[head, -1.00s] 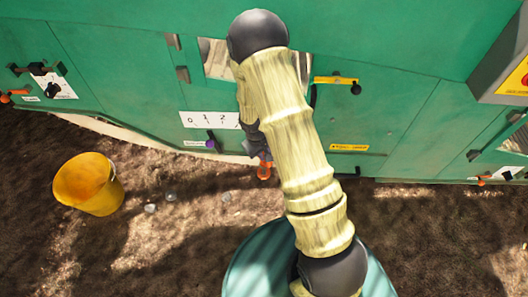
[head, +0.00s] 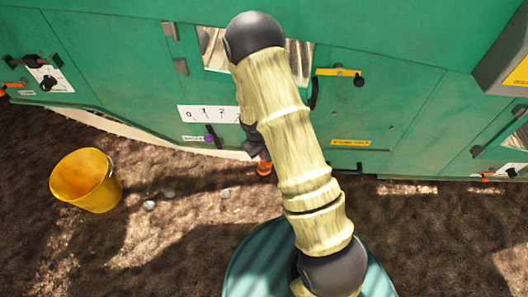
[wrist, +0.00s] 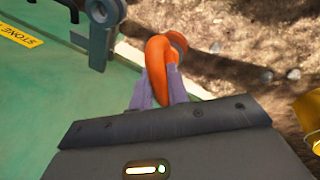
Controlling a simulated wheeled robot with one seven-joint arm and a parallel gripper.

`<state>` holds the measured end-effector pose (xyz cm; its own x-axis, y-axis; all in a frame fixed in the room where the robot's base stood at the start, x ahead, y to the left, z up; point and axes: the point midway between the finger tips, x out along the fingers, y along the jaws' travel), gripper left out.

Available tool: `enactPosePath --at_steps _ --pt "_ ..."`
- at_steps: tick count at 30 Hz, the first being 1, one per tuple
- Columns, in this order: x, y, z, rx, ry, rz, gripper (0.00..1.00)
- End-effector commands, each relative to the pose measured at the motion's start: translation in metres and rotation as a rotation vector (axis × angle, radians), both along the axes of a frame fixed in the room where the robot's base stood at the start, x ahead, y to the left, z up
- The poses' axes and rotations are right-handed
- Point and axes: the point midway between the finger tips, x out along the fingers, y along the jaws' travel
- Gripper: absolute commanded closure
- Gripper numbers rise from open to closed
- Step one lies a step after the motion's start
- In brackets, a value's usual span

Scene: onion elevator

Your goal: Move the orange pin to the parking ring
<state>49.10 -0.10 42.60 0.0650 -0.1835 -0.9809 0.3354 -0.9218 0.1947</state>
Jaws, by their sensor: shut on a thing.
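The orange pin (wrist: 160,65) is held between the fingers of my gripper (wrist: 159,92) in the wrist view. Its curved loop stands out beyond the fingertips, over the ground beside the green panel. In the head view the orange pin (head: 264,168) shows just below my gripper (head: 256,147), near the panel's lower edge; my arm partly hides the gripper. A grey bracket with a round end (wrist: 102,12) is on the panel to the left of the pin in the wrist view. I cannot tell whether it is the parking ring.
The green machine wall (head: 400,110) fills the back, with a yellow handle (head: 338,72), a number scale (head: 208,113) and a purple knob (head: 210,139). A yellow bucket (head: 87,182) stands on the soil at left. Several small stones lie nearby. A grey box juts out at right.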

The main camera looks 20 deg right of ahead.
Motion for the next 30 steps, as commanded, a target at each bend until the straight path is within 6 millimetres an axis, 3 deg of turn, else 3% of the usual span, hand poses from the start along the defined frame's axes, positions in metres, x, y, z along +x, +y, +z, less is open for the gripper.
enactPosePath --at_steps 20,21,24,30 --pt "0.0001 0.001 -0.0099 0.0 -0.001 0.002 1.0" --pt "0.0001 0.001 -0.0099 0.0 -0.001 0.002 0.8" --pt "0.0001 0.0009 -0.0098 0.0 -0.001 0.002 0.6" --pt "0.0001 0.001 -0.01 0.0 -0.001 0.002 0.58"
